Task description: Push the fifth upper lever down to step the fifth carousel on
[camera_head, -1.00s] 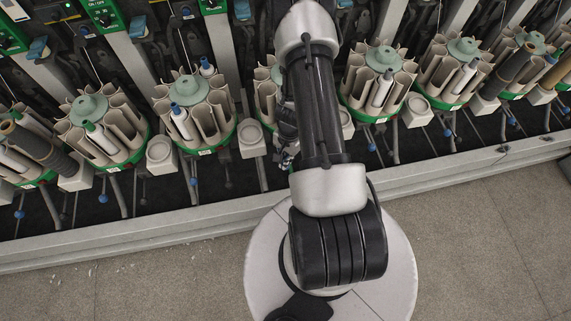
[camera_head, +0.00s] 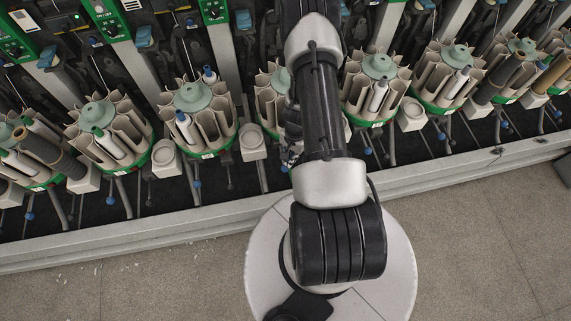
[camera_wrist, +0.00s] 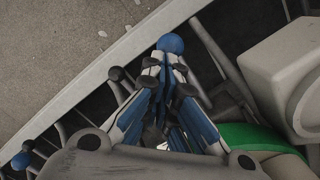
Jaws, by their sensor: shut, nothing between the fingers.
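My gripper (camera_wrist: 165,63) is shut and empty in the wrist view. A lever's blue ball knob (camera_wrist: 170,43) shows just past its fingertips; I cannot tell whether they touch. In the head view my gripper (camera_head: 291,152) is mostly hidden behind my arm, at the front of a carousel (camera_head: 267,98) that my arm partly covers. That carousel's green base (camera_wrist: 262,138) shows in the wrist view. I cannot tell from the pictures which lever is the fifth upper one. The levers below that carousel are hidden by my arm in the head view.
Neighbouring carousels (camera_head: 196,128) (camera_head: 372,95) hold bobbins. White cups (camera_head: 253,142) stand between them. Other levers carry blue knobs (camera_head: 196,183) and dark knobs (camera_wrist: 116,73). A grey rail (camera_head: 140,226) runs along the machine's front.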

